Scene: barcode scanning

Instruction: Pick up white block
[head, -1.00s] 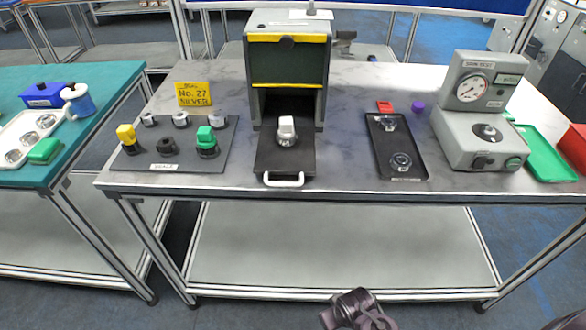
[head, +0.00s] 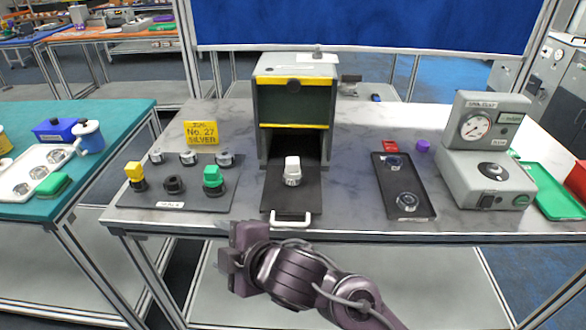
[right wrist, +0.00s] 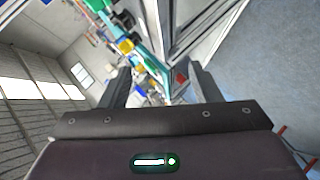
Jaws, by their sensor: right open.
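The white block (head: 292,165) sits upright on a round metallic base on the dark pull-out tray (head: 290,200) in front of the grey and yellow box (head: 292,110). My right gripper (head: 236,258) is in front of the table's edge, below and left of the tray handle, apart from the block. In the right wrist view its two fingers (right wrist: 160,88) are spread with nothing between them. My left gripper is in neither view.
A dark board (head: 165,190) with yellow, black and green-topped pieces lies left of the tray. A black tray (head: 405,208) with round metal parts and a gauge device (head: 485,165) stand to the right. The tray's white handle (head: 290,219) juts toward the front edge.

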